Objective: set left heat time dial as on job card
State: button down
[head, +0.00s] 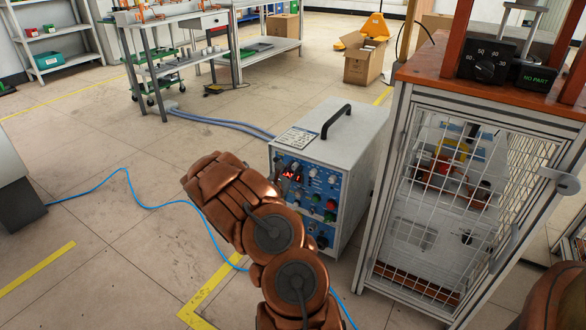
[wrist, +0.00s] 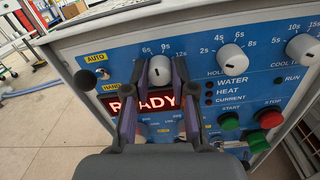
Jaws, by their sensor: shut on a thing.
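The left heat time dial (wrist: 159,70) is a pale round knob on the blue panel, with 6s, 9s and 12s printed around its top. My gripper (wrist: 159,78) has one purple-grey finger on each side of this knob and is shut on it. The knob's mark points roughly up, toward 9s; its exact setting is hard to read. Lower scale marks are hidden by the fingers. The job card (head: 297,138) lies on top of the heater box (head: 353,137); its text is too small to read.
The red display (wrist: 145,104) reads READY, partly covered by my fingers. Other knobs (wrist: 232,57), a green start button (wrist: 228,121) and a red stop button (wrist: 268,118) sit to the right. A mesh cabinet (head: 450,190) stands right of the heater. A blue cable (head: 150,206) crosses the floor.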

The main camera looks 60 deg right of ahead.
jog(key=m, duration=0.5)
dwell(0.5)
jog(key=c, duration=1)
grip_release()
jog(key=shift+o, duration=0.2)
jog(key=shift+a, duration=0.1)
jog(key=a, duration=1.1)
jog(key=shift+s+a+f, duration=0.15)
jog(key=shift+s+a, duration=0.25)
